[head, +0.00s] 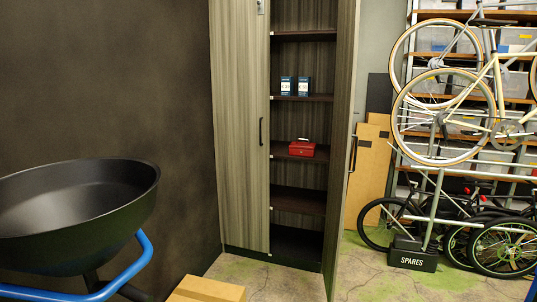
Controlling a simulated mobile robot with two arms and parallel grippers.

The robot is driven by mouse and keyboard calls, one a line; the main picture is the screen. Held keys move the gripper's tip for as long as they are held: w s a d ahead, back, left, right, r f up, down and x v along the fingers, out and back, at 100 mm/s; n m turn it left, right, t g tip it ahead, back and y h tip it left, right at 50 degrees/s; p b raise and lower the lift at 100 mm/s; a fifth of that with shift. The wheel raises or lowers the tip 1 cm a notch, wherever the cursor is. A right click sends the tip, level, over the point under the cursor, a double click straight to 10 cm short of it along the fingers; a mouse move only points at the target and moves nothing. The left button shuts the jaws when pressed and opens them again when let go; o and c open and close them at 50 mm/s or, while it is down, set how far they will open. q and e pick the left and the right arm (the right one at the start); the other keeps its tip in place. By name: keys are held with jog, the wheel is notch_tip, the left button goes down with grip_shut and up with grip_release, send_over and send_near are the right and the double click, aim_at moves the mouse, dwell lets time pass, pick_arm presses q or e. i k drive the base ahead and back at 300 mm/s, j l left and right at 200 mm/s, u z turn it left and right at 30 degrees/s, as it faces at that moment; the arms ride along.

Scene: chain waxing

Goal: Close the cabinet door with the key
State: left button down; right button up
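A tall wood-grain cabinet (305,185) stands in the middle of the head view. Its left door (238,130) is shut and has a dark vertical handle (261,131). Its right door (341,140) stands wide open, swung out toward me and seen nearly edge-on, with a dark handle (352,153) on its right side. A small pale fitting (261,6) shows at the top of the left door, cut by the picture's edge. I cannot tell whether it is a lock or a key. No key can be made out clearly. Neither gripper is in view.
Shelves hold two blue-and-white boxes (295,86) and a red box (302,149). A black bowl (75,205) and blue tube (85,291) block the near left. A cardboard box (207,290) stands in front. Bikes and a "SPARES" stand (412,256) are right.

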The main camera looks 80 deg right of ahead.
aim_at(348, 11)
jog(key=k+l+z, duration=0.1)
jog(key=l+z, duration=0.15)
jog(key=z, duration=0.15)
jog(key=l+z, duration=0.3)
jog(key=z, duration=0.15)
jog(key=l+z, duration=0.65)
jog(key=z, duration=0.15)
jog(key=l+z, duration=0.3)
jog(key=z, duration=0.15)
jog(key=i+l+z, duration=0.1)
jog(key=i+l, duration=0.15)
jog(key=l, duration=0.3)
jog(key=i+l+z, duration=0.1)
jog(key=i+l, duration=0.2)
jog(key=l, duration=0.2)
jog(key=i+l+z, duration=0.1)
jog(key=i+l, duration=0.15)
jog(key=l, duration=0.2)
jog(key=i+l+z, duration=0.1)
jog(key=i+l, duration=0.25)
jog(key=l, duration=0.15)
